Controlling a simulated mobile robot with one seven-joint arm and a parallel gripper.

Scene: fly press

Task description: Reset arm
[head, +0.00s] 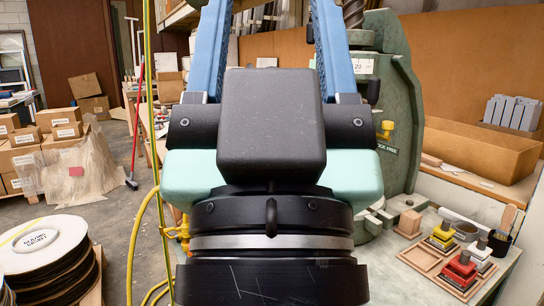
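My gripper (272,35) stands large in the middle of the head view, seen close from behind. It has a dark wrist with a silver ring, a pale green housing, a black block on top and two blue ribbed fingers. The fingers reach up and away with a wide gap between them, so it looks open. Their tips are cut off by the top edge. I see nothing held in the visible part of the gap. The green fly press (401,105) stands behind and to the right, partly hidden by my gripper.
A bench (410,262) at the lower right holds wooden trays, red and yellow blocks and a dark cup (499,242). A long brown box (480,150) lies at the right. Cartons (60,140) stand at the left, a cable reel (45,245) at the lower left. Yellow hoses (133,255) hang beside my gripper.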

